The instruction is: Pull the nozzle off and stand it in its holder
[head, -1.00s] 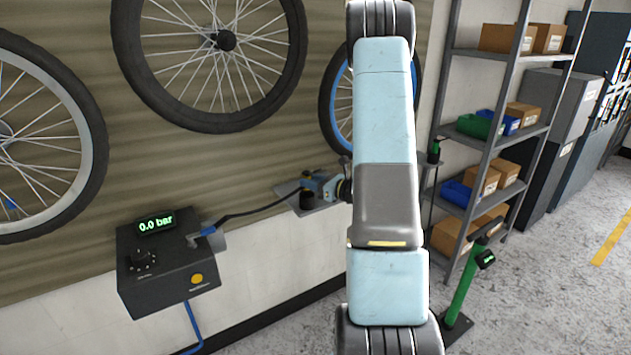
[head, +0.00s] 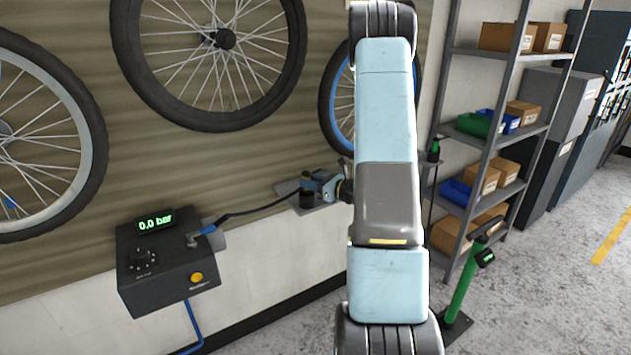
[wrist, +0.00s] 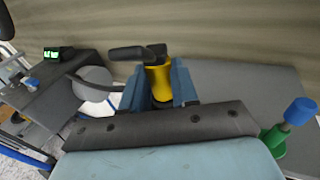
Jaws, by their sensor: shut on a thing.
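The nozzle (wrist: 158,82) has a yellow body and a black lever and stands between the blue fingers of my gripper (wrist: 157,88), which is shut on it. In the head view my gripper (head: 313,182) is small and left of my arm, just above a black cup-like holder (head: 306,200) on a grey wall shelf. A dark hose (head: 262,208) runs left from there towards the black inflator box (head: 165,262). The nozzle's lower end is hidden, so I cannot tell whether it sits inside the holder.
The inflator display (head: 155,224) reads 0.0 bar. The grey shelf (wrist: 240,90) extends right of my gripper. Wheels hang on the wall; a rack (head: 490,130) and green floor pump (head: 465,285) stand right.

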